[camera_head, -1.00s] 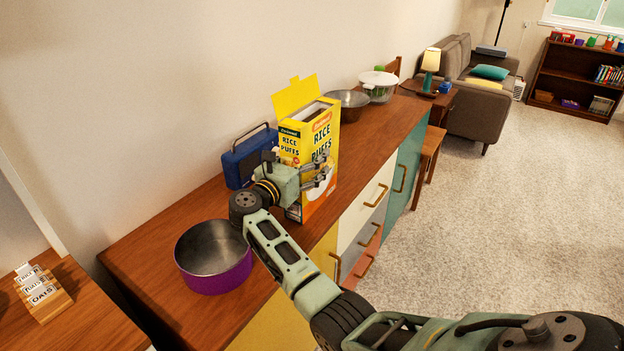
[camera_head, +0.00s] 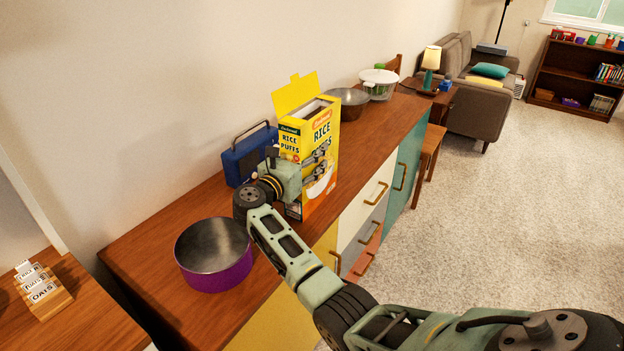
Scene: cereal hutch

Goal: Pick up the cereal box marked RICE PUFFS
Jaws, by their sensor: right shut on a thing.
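The yellow RICE PUFFS cereal box (camera_head: 292,128) stands upright on the wooden hutch top, its top flap open and raised. My right gripper (camera_head: 318,164) is shut on the box, reaching from the near side, with its fingers across the front face. The gripper hides part of the lettering and the lower side of the box. The base of the box appears to rest on the wood. My left gripper is not in view.
A blue radio (camera_head: 249,155) stands close to the left of the box. A purple bowl (camera_head: 214,272) is nearer, a brown bowl (camera_head: 350,101) and a lidded bowl (camera_head: 379,82) are behind. A wooden card holder (camera_head: 44,297) sits at the left. The floor at right is clear.

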